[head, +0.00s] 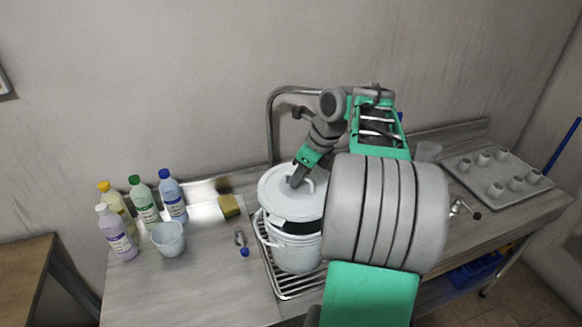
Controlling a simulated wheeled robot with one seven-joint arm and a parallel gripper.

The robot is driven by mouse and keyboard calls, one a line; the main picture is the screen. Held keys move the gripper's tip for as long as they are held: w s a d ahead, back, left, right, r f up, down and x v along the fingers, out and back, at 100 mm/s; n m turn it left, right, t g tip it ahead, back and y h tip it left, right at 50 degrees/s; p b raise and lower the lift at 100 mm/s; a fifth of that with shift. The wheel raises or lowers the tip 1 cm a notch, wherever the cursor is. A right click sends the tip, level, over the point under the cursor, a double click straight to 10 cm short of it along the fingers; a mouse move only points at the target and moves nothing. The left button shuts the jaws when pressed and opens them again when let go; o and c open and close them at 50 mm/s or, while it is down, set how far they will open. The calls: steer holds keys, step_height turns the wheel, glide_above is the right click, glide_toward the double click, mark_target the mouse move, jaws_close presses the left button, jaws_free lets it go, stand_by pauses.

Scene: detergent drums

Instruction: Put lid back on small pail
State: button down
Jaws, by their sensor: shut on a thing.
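The small white pail (297,252) stands on a metal drain rack (285,285) at the sink, partly hidden behind my arm. The white round lid (278,200) is over the pail's mouth and looks slightly tilted. A dark gap shows between the lid and the pail's rim at the front and right; whether they touch at the back cannot be told. My gripper (297,180) comes down from the upper right and is shut on the lid's handle. The lid's right edge is close to my arm.
Several bottles, including a blue-capped bottle (172,198), and a small grey cup (168,238) stand to the left. A yellow sponge (229,206) lies near the pail. A curved faucet pipe (270,125) rises behind. A tray of cups (499,172) is at the right.

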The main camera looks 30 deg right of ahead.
mark_target(302, 187)
steer(key=shift+f, duration=0.2)
steer(key=shift+s+f+b, duration=0.15)
steer(key=shift+f+b, duration=0.1)
steer(key=shift+b, duration=0.25)
steer(key=shift+d+f+b, duration=0.15)
steer(key=shift+f+b, duration=0.75)
steer(key=shift+b, duration=0.05)
steer(key=f+b, duration=0.2)
steer(key=b, duration=0.1)
steer(key=shift+f, duration=0.75)
steer(key=shift+p, duration=1.2)
steer(key=shift+f+p, duration=0.15)
steer(key=shift+p, duration=1.05)
